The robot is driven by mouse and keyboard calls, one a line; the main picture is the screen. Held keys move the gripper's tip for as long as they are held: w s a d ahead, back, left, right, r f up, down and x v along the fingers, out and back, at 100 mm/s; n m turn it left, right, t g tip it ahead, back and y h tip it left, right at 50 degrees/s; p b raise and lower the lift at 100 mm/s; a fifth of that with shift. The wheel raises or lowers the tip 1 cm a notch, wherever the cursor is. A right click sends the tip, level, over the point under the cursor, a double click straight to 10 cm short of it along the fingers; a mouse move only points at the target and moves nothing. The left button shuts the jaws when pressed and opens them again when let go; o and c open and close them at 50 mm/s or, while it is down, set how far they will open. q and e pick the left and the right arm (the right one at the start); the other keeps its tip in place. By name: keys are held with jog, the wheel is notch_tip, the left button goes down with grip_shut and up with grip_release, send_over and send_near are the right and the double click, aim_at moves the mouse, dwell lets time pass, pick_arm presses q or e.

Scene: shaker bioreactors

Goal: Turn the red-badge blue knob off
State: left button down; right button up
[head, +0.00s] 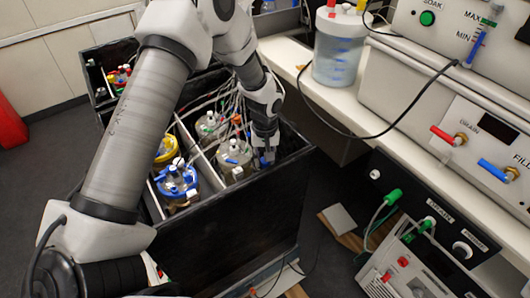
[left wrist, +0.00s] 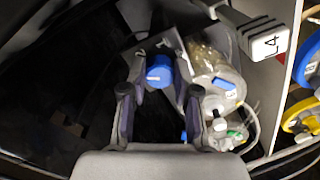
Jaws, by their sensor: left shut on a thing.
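My left gripper (head: 265,146) reaches down at the right end of the black box with the bioreactor vessels. In the left wrist view, its two fingers (left wrist: 160,64) stand on either side of a blue knob (left wrist: 159,74) with a pale mark line and are shut on it. The knob also shows small under the fingertips in the head view (head: 264,162). I cannot make out a red badge by it; the gripper may hide it. My right gripper is not in view.
A clear glass vessel (left wrist: 215,62) with blue and white fittings stands close beside the fingers. Blue-lidded (head: 178,182) and yellow-lidded vessels stand further left in the box. Cables and a control panel (head: 480,150) are at the right.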

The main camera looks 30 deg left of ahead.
pick_arm(q)
jog(key=m+p, duration=0.2)
jog(key=m, duration=0.1)
jog(key=shift+r+m, duration=0.1)
jog(key=shift+m, duration=0.2)
jog(key=m, duration=0.2)
jog(key=shift+a+m+p, duration=0.1)
jog(key=shift+m+p, duration=0.3)
jog(key=m, duration=0.3)
jog(key=shift+m+p, duration=0.3)
jog(key=shift+p, duration=0.1)
jog(key=m, duration=0.3)
jog(key=shift+m, duration=0.3)
jog(key=m, duration=0.3)
jog(key=shift+a+m, duration=0.1)
jog(key=shift+m, duration=0.2)
jog(key=m, duration=0.4)
jog(key=shift+m, duration=0.3)
jog(key=m, duration=0.4)
jog(key=shift+f, duration=0.2)
jog(key=shift+m+b, duration=0.4)
jog(key=shift+m, duration=1.7)
